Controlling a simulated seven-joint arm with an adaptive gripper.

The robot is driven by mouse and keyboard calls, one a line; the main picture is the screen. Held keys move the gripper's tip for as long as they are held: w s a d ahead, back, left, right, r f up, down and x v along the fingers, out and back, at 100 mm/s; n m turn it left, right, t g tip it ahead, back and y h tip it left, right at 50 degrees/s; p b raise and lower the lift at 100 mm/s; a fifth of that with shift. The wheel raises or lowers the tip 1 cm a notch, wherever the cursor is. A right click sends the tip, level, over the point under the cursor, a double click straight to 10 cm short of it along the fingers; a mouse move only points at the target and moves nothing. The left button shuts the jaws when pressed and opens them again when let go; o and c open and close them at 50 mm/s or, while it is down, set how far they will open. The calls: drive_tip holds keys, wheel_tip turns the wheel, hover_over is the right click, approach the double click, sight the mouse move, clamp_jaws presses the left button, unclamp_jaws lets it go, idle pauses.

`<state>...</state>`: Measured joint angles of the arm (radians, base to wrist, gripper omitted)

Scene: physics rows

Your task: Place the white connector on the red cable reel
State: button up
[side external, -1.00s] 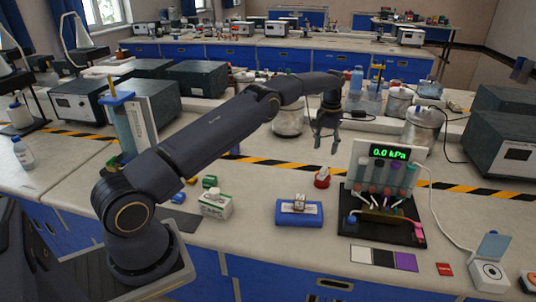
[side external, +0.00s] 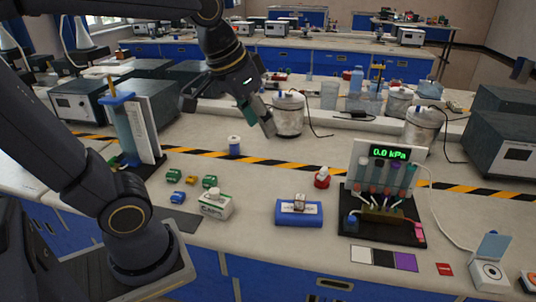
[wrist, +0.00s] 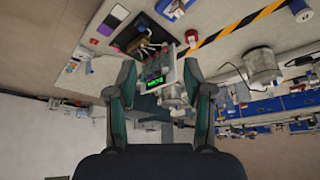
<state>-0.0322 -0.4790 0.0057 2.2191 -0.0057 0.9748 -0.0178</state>
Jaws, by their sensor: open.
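The red cable reel (side external: 322,178) is a small red item with a pale top, on the bench between the blue holder and the gauge stand. It also shows in the wrist view (wrist: 191,38). A small whitish piece on the white clips box (side external: 215,206) may be the white connector, but I cannot tell for sure. My gripper (side external: 262,118) is raised above the bench, left of and behind the red reel, tilted. In the wrist view my gripper (wrist: 160,70) has its green fingers wide apart with nothing held between them.
A gauge stand (side external: 390,190) with tubes and a display stands right of the reel. A blue holder (side external: 285,217) lies in front of it. A blue reel (side external: 234,146), several small coloured connectors and a metal pot (side external: 289,115) are nearby. Bench between them is clear.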

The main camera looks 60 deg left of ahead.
drive_tip(key=s+f, duration=0.4)
drive_tip(key=s, duration=0.2)
drive_tip(key=shift+s+d+m+t, duration=0.15)
drive_tip(key=shift+d+m+t, duration=0.15)
drive_tip(key=shift+d+t, duration=0.15)
